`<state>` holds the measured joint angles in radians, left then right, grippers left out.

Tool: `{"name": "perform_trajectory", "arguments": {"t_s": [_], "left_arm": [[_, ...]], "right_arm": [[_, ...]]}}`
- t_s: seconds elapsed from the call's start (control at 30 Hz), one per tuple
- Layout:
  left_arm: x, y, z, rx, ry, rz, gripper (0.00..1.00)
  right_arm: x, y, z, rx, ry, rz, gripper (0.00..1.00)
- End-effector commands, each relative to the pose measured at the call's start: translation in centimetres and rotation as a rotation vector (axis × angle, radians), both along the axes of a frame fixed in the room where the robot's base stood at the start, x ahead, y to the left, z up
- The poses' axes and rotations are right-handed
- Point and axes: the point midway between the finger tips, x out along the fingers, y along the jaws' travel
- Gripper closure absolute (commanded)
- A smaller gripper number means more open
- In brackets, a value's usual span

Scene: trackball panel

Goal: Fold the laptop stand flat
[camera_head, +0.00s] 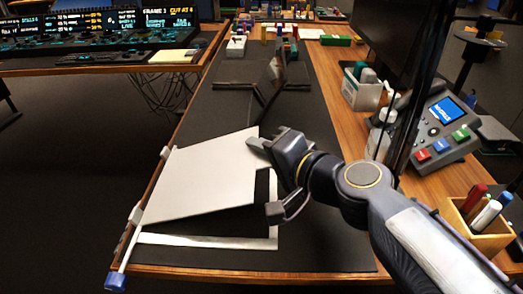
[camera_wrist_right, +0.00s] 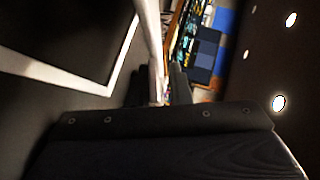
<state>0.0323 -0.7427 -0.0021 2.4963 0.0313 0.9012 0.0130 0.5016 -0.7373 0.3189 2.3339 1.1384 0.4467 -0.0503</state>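The laptop stand has a pale grey top panel (camera_head: 200,178), tilted up over a flat base frame (camera_head: 205,241) on the dark desk mat. A dark gap shows between panel and frame on the right. My right gripper (camera_head: 266,178) is at the panel's right edge, with one finger over the panel's upper right corner and the other lower down, apart. The fingers look spread. In the right wrist view, the pale panel edge (camera_wrist_right: 155,60) runs between the two fingers (camera_wrist_right: 160,92); I cannot tell whether they touch it. My left gripper is not in view.
A dark folded stand-like object (camera_head: 268,80) is further back on the mat (camera_head: 311,115). To the right are a control box with coloured buttons (camera_head: 440,132), a white bin (camera_head: 361,92) and a wooden pen holder (camera_head: 480,222).

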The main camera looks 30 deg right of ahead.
Motion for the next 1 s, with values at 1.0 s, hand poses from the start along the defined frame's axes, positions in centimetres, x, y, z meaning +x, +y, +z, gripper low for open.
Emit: {"name": "perform_trajectory", "arguments": {"t_s": [1.0], "left_arm": [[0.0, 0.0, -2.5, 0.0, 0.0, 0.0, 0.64]], "right_arm": [[-0.5, -0.7, -3.0, -0.005, 0.007, 0.002, 1.0]]}}
